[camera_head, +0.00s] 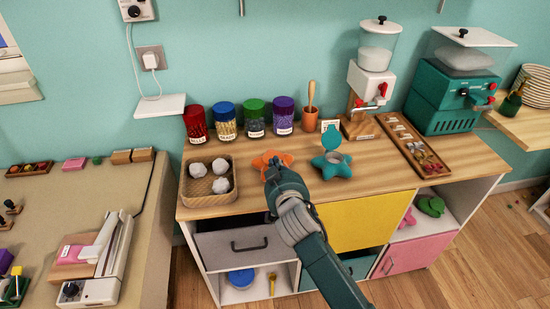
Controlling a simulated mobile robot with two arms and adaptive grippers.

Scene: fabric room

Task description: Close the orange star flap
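The orange star (264,159) sits on the wooden counter top, just right of the wicker tray. My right gripper (273,170) reaches in from the lower right, with its tip over the front of the star and hiding part of it. No raised orange flap shows above the star; the flap itself cannot be made out. The gripper is seen from behind, so whether its fingers are apart or together is unclear. My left gripper is not in view.
A teal star (335,170) with its round flap (331,137) raised stands to the right. The wicker tray (186,188) holds white lumps. Several bead jars (254,118) line the back. A wooden tray (395,128) and a dispenser (371,82) are farther right.

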